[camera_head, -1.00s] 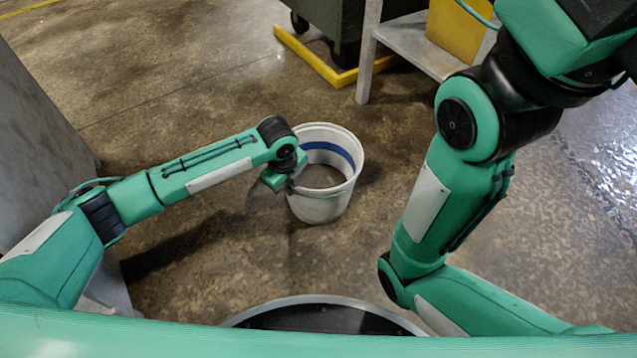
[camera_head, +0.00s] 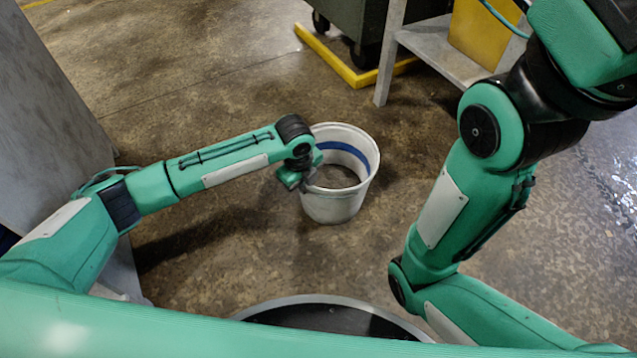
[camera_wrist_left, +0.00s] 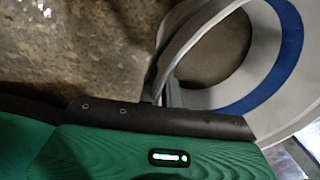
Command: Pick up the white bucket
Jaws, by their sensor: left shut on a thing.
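The white bucket (camera_head: 336,207) stands in the middle of the head view, its open top facing up and a blue band (camera_head: 345,152) showing on its inner wall. My left gripper (camera_head: 304,182) is at the bucket's left rim, shut on it. In the left wrist view the bucket's rim (camera_wrist_left: 195,40) runs down to the dark edge of the gripper (camera_wrist_left: 158,98), and the grey inside and blue band show. The fingertips are mostly hidden. My right arm crosses the right of the head view, but its gripper is out of sight.
A yellow floor frame (camera_head: 345,70) and a dark wheeled bin (camera_head: 350,25) stand at the back. A grey metal stand (camera_head: 440,52) with a yellow box (camera_head: 482,35) is at the upper right. A grey panel (camera_head: 50,110) borders the left. Wet concrete floor around the bucket is clear.

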